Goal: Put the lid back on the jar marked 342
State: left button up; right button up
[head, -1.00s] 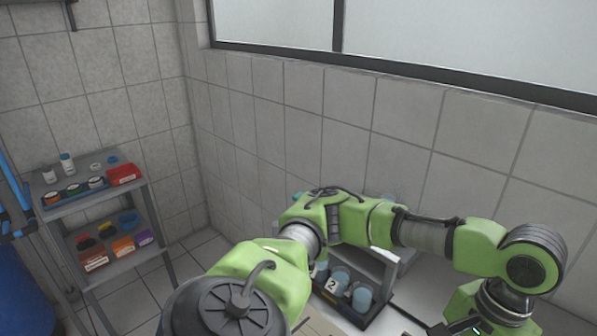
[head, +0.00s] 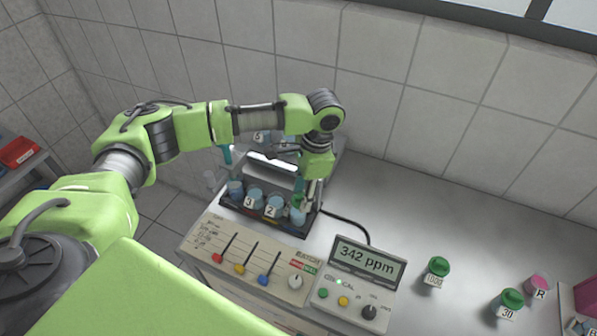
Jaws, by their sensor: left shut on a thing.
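My left gripper (head: 306,192) reaches down over the right end of the rack's lower row. It is shut on a small green thing (head: 298,201), which looks like a lid; the fingers partly hide it. Directly below is a blue-filled jar (head: 298,216); I cannot tell whether the green thing touches it. I cannot read the number 342 on any jar; it shows on the meter display (head: 367,262), as "342 ppm". My right gripper is not in view.
The dark rack (head: 264,222) also holds jars marked 3 (head: 253,198) and 2 (head: 273,206). A lever panel (head: 250,262) stands in front. Green-lidded jars marked 1000 (head: 437,272) and 30 (head: 509,303) stand at right, beside a pink-lidded jar (head: 537,287). The back right counter is clear.

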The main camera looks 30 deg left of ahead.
aim_at(299, 196)
pick_arm(q)
jog(key=shift+w+a+r+m+p, duration=0.1)
jog(key=shift+w+a+m+p, duration=0.4)
jog(key=shift+w+a+m, duration=0.25)
jog(key=shift+w+a+f, duration=0.15)
jog(key=shift+a+f, duration=0.05)
jog(key=shift+f, duration=0.05)
jog(key=shift+f+b, duration=0.85)
jog(key=shift+b, duration=0.25)
notch_tip(299, 196, down, 3)
jog(key=b, duration=0.3)
jog(key=shift+r, duration=0.15)
jog(key=shift+f, duration=0.9)
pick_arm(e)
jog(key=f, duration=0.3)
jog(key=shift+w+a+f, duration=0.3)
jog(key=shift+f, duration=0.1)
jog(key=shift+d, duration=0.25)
pick_arm(q)
jog(key=shift+p, duration=0.4)
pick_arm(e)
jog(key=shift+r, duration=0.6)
